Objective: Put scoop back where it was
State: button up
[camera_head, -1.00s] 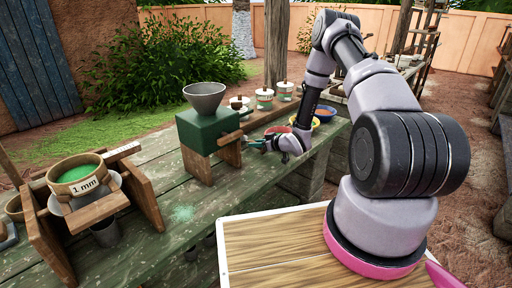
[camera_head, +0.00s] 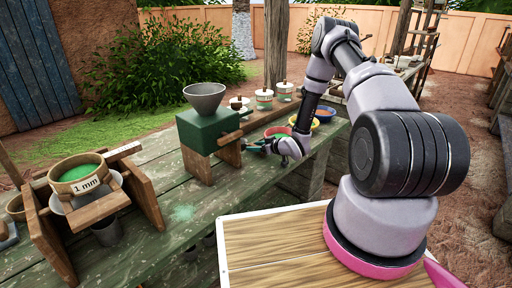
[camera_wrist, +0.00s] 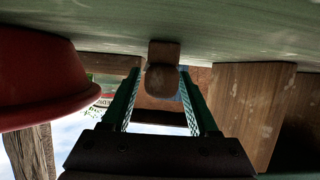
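A wooden piece with a rounded end (camera_wrist: 162,80) lies at the table surface, between the fingertips of my gripper (camera_wrist: 161,85) in the wrist view. It looks like the scoop's handle, but its far part is hidden and I cannot be sure. The two green fingers stand apart on either side of it, with a narrow gap showing. In the head view my gripper (camera_head: 257,147) is low over the green table (camera_head: 150,240), just right of the mill; no scoop can be made out there.
The green mill with a grey funnel (camera_head: 205,97) stands left of my gripper. A red bowl (camera_wrist: 40,75) is close beside the fingers. Several bowls and lidded jars (camera_head: 264,97) stand behind. A sieve (camera_head: 78,175) on a wooden stand is at left.

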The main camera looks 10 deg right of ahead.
jog(key=shift+s+f, duration=0.2)
jog(key=shift+f, duration=0.3)
jog(key=shift+w+d+r, duration=0.1)
jog(key=shift+w+r, duration=0.05)
jog(key=shift+r, duration=0.3)
jog(key=v, duration=1.1)
jog(key=shift+s+d+r, duration=0.15)
jog(key=shift+s+r, duration=0.15)
jog(key=shift+r, duration=0.05)
jog(key=s+d+r+m+g+h, duration=0.1)
jog(key=d+r+m+h, duration=0.25)
jog(key=r, duration=1.05)
jog(key=d+r+m+g+h, duration=0.15)
jog(key=d+r+h, duration=0.3)
jog(key=r, duration=1.05)
jog(key=s+a+r+m, duration=0.2)
jog(key=s+r, duration=0.3)
jog(key=s, duration=0.4)
jog(key=s+a+r+m+g+y, duration=0.1)
jog(key=s+a+r, duration=0.3)
jog(key=s, duration=0.5)
jog(key=s+a+r+m+y, duration=0.1)
jog(key=s+a+r+m, duration=0.1)
jog(key=s+r, duration=0.4)
jog(key=s+m, duration=0.1)
jog(key=s, duration=0.3)
jog(key=shift+a, duration=0.4)
jog(key=shift+s, duration=0.15)
